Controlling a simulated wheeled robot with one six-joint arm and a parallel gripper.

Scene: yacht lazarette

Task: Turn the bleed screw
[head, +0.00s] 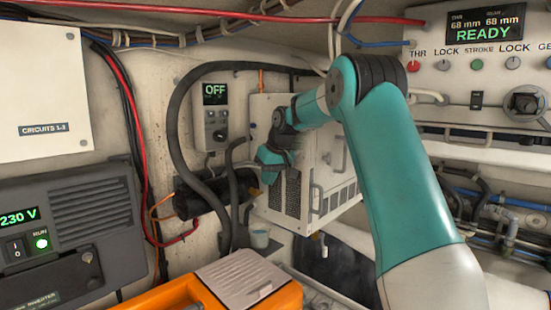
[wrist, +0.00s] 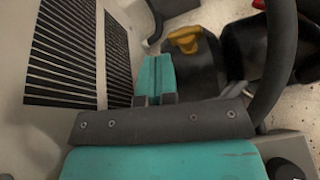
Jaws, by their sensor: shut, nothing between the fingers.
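A yellow winged piece (wrist: 185,39), which may be the bleed screw, sits on top of a black rounded body (wrist: 195,68) in the wrist view. My gripper (wrist: 155,70) is just left of it and nearer the camera, its two teal fingers together with nothing between them. I see no contact with the yellow piece, though the exact gap cannot be told. In the head view, my gripper (head: 268,170) is in front of the white vented cabinet (head: 262,120), right of a black cylinder (head: 195,200). The yellow piece cannot be made out there.
Thick black hoses (head: 173,125) loop left of my gripper. A control box reading OFF (head: 214,115) hangs above the cylinder. The cabinet's vent grilles (wrist: 70,50) are close on the left in the wrist view. An orange case (head: 290,296) stands in front, below.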

